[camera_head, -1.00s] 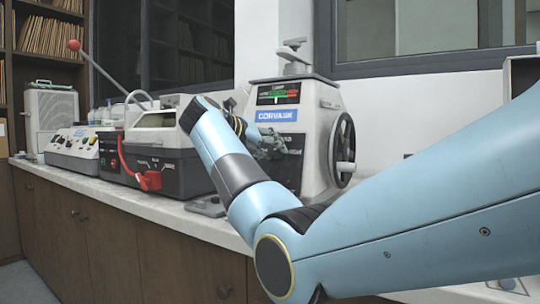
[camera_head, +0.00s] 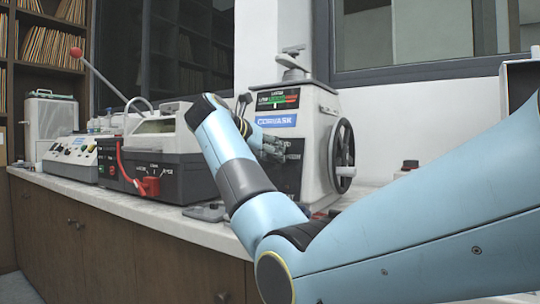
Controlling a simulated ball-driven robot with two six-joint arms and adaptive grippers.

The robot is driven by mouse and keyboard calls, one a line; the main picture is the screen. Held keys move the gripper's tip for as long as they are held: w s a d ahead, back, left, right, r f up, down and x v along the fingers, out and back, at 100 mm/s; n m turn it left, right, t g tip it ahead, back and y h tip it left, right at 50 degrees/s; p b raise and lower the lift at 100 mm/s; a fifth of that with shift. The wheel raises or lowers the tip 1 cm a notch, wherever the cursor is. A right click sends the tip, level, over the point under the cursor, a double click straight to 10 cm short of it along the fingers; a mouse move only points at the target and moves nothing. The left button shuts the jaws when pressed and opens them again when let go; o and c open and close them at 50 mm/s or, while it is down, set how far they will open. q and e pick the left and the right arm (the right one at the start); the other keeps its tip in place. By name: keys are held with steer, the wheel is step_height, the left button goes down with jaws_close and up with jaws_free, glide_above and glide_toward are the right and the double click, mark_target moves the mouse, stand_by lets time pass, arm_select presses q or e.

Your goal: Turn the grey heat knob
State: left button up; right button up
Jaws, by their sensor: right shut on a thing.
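The mounting press (camera_head: 317,112) stands on the bench in the middle of the view, with a blue brand label and a green and red gauge (camera_head: 278,98) on its front. My right gripper (camera_head: 279,149) is at the dark front panel (camera_head: 288,178), just below the label. Its fingers are closed at the panel. The grey heat knob cannot be made out separately; the fingers and my wrist cover that spot. My left gripper is out of view.
The press has a handwheel (camera_head: 342,156) on its right side and a top clamp (camera_head: 292,66). A small red-and-dark object (camera_head: 409,165) lies to the right on the bench.

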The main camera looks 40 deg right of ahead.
steer(key=shift+f, duration=0.2)
steer(key=o, duration=1.1)
steer(key=shift+o, duration=0.2)
steer(key=shift+r, duration=0.1)
steer(key=v, duration=1.2)
